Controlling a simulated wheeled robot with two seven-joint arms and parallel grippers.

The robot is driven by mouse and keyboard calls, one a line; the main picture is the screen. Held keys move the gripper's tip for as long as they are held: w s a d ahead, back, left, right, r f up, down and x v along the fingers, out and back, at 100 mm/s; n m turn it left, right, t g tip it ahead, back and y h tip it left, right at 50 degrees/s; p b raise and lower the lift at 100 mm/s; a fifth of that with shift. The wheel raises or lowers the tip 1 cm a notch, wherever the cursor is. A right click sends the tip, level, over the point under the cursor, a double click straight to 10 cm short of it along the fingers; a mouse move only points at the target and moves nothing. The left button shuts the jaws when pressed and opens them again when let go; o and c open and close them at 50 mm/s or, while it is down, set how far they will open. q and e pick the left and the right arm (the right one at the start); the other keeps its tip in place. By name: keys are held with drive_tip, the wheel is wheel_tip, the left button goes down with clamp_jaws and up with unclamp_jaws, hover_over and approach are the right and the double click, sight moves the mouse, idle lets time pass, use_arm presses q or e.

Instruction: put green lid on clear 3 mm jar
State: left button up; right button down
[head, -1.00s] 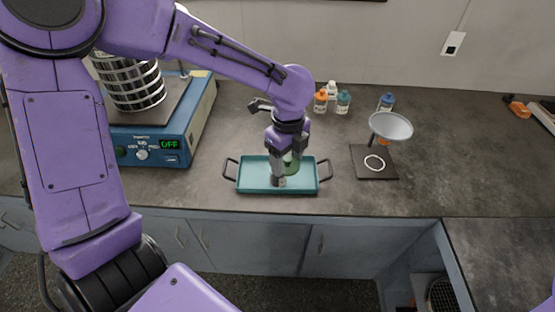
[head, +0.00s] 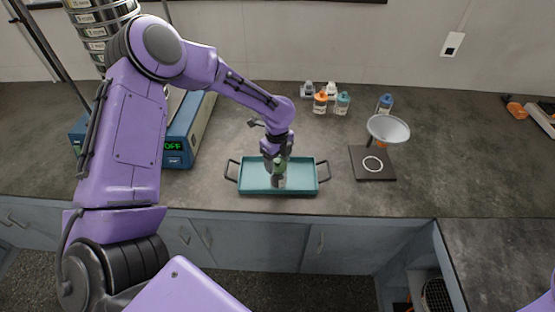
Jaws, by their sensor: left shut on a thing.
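My left gripper (head: 276,162) points down over the teal tray (head: 250,184). It is shut on the green lid (head: 281,163), which shows between its fingers. The clear jar (head: 279,181) stands upright in the tray right below the lid, and the gripper hides its upper part. I cannot tell whether the lid is fully seated on the jar. The jar's size label is too small to read. My right gripper is not in view; only a bit of purple shows at the lower right edge.
A blue sieve shaker (head: 188,135) with a sieve stack (head: 98,22) stands at the left behind my arm. Several small bottles, one orange-capped (head: 320,102), stand at the back. A funnel stand (head: 373,168) is right of the tray.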

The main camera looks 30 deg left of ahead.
sight(277, 160)
use_arm(q)
drive_tip(key=shift+f, duration=0.25)
drive_tip(key=shift+f, duration=0.3)
drive_tip(key=o, duration=1)
drive_tip(key=shift+o, duration=0.2)
drive_tip(key=shift+r, duration=0.35)
wheel_tip(277, 160, up, 12)
drive_tip(key=b, duration=0.1)
drive_tip(key=shift+r, duration=0.25)
